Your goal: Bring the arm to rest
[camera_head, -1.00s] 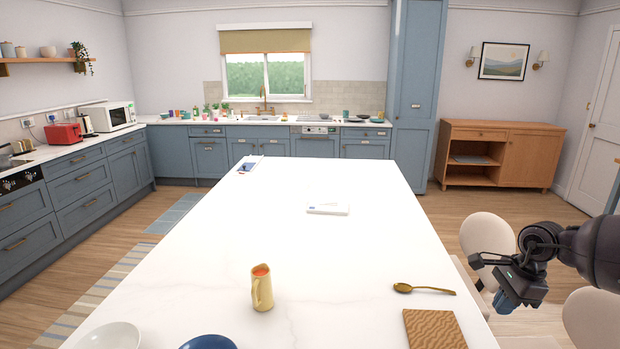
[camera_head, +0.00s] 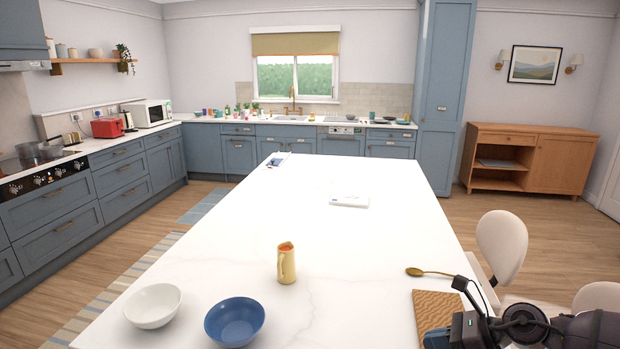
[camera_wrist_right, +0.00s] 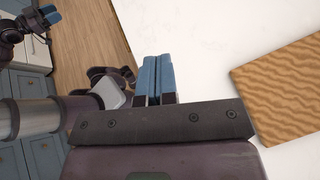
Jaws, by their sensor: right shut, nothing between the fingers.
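My right arm comes in at the lower right of the head view. Its gripper (camera_head: 464,333) is partly cut off by the bottom edge, beside the wavy-patterned wooden board (camera_head: 434,308). In the right wrist view its two blue fingers (camera_wrist_right: 158,80) are together with nothing between them. They show over the edge of the white worktop, with the board to their right. Another gripper of mine (camera_wrist_right: 43,18), with blue fingertips, shows small at the top left of the wrist view; I take it for the left one. I cannot tell its opening. The left arm is not in the head view.
The island's middle is mostly clear.

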